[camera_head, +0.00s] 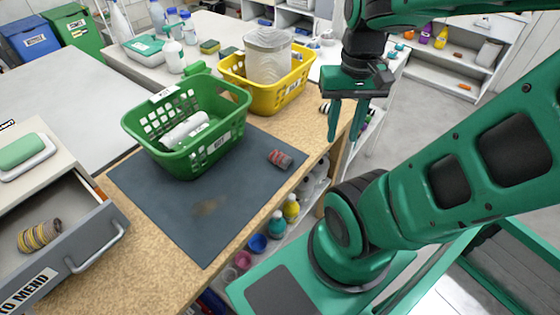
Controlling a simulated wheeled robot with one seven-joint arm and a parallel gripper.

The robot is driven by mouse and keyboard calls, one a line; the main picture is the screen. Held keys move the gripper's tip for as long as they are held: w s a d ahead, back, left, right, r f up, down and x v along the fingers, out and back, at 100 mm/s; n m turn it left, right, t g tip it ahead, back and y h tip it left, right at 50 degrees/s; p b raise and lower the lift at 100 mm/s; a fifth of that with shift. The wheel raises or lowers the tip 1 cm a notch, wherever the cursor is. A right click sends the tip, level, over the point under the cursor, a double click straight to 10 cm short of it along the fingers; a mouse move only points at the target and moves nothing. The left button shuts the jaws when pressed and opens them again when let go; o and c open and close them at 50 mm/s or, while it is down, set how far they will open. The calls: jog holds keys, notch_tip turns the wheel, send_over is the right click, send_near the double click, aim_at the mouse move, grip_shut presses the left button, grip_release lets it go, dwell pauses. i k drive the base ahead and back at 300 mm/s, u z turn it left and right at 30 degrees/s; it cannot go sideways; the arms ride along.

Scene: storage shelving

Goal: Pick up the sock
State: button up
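A small rolled item with red and grey stripes (280,159), which looks like a rolled sock, lies on the dark mat (150,205) near its right edge. A second rolled striped item in yellow and grey (40,236), also sock-like, lies in the open drawer (95,238) at the left. My gripper (347,132) is above and to the right of the red-grey roll, near the table's right edge. Its two fingers point down, apart, with nothing between them.
A green basket (225,140) holding a white roll stands on the mat's back part. Behind it is a yellow basket (236,88) with a pale container. Several bottles and cups sit on a shelf below the table's right edge.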

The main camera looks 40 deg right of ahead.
aim_at(278, 159)
jog(key=k, duration=0.45)
jog(key=z, duration=1.55)
jog(key=k, duration=1.1)
jog(key=u, duration=1.5)
jog(key=i, duration=1.05)
